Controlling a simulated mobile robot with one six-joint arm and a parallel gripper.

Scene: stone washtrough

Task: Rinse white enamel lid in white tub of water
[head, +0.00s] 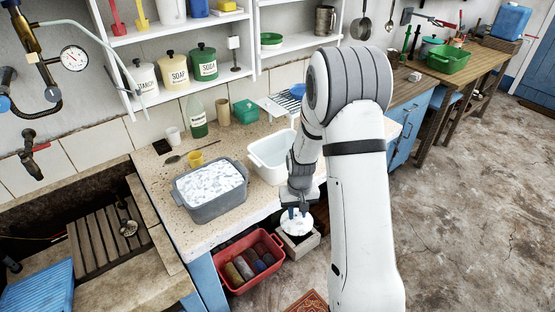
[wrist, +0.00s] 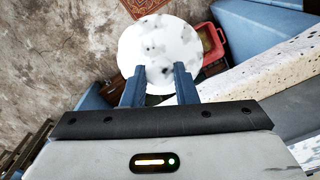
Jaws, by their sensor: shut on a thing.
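My gripper (head: 293,211) is shut on the white enamel lid (head: 297,226) and holds it in front of the counter's front edge, clear of the tub. In the wrist view the lid (wrist: 158,42) is a round white disc with grey and dark specks, gripped near its lower edge between my two blue fingers (wrist: 159,84). The white tub (head: 257,160) stands on the counter just behind and left of my gripper. My arm hides part of its right side, and its water is hard to make out.
A grey tub (head: 201,213) heaped with white suds stands left of the white tub. A yellow cup (head: 196,160), a spoon and a green bottle (head: 197,122) are behind it. A red crate (head: 238,287) sits on the floor below. Shelves (head: 180,31) hang above.

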